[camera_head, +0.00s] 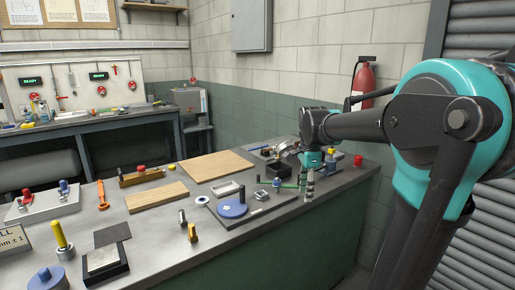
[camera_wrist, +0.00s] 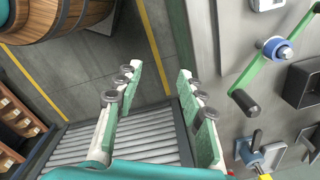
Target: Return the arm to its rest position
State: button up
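My gripper (camera_head: 309,182) hangs at the end of my teal and dark grey arm, over the right end of the grey workbench (camera_head: 95,218). In the wrist view my gripper (camera_wrist: 162,82) shows two green and white fingers with grey round joints, spread apart. Nothing is between them but a view of the floor and a roller conveyor (camera_wrist: 140,143). A green crank with a blue hub (camera_wrist: 277,49) lies to the right of the fingers in the wrist view, apart from them. Whether the gripper touches anything on the bench cannot be told.
A blue round part (camera_head: 232,209) on a dark plate and wooden boards (camera_head: 216,165) lie on the bench. A red knob (camera_head: 357,160) stands near its right end. A fire extinguisher (camera_head: 363,83) hangs behind my arm. A barrel (camera_wrist: 52,16) stands on the floor.

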jog(key=s+d+f+n+t, duration=0.3)
jog(key=s+f+n, duration=1.3)
jog(key=f, duration=0.3)
jog(key=shift+s+f+n+t, duration=0.25)
jog(key=shift+s+n+t, duration=0.05)
jog(key=shift+s+t, duration=0.15)
